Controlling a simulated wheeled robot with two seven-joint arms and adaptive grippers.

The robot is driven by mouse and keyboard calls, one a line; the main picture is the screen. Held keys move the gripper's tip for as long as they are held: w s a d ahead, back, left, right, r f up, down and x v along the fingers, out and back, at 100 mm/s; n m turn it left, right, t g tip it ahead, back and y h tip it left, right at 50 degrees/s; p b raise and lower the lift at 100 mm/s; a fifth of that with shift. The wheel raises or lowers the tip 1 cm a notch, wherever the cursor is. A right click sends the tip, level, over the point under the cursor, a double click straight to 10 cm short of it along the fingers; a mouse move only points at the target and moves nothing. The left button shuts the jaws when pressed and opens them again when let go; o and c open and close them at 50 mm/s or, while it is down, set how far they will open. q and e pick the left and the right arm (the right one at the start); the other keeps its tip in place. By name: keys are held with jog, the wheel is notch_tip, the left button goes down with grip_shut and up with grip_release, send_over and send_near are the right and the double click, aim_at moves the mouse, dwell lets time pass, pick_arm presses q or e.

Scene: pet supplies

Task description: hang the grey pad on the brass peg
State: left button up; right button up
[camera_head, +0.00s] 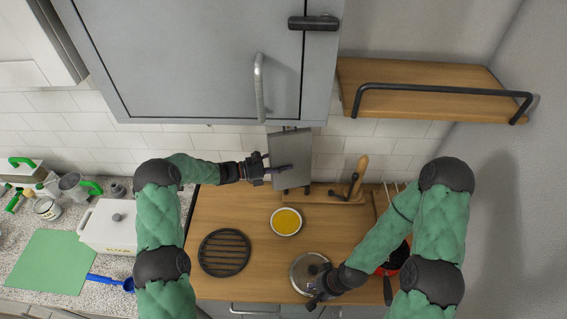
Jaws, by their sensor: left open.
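The grey pad (290,150) is a flat dark-grey rectangle, upright and slightly tilted, in front of the white tiled wall below the wall cabinet. My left gripper (268,168) is at the pad's left edge with its jaws open; part of it overlaps the pad's face. I cannot tell whether it touches the pad. The brass peg cannot be made out; the pad or the cabinet may hide it. My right gripper (319,287) is low over the counter beside a round metal lid (302,267), and its fingers are too dark to read.
A grey cabinet (200,60) overhangs the pad. A wooden shelf with a dark rail (440,90) is at upper right. On the wooden counter are a yellow-filled bowl (286,221), a black round grate (224,252) and a red pot (384,271). A white box (108,232) stands left.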

pick_arm(q)
jog(key=o, duration=0.4)
jog(key=shift+o, duration=0.2)
jog(key=v, duration=1.2)
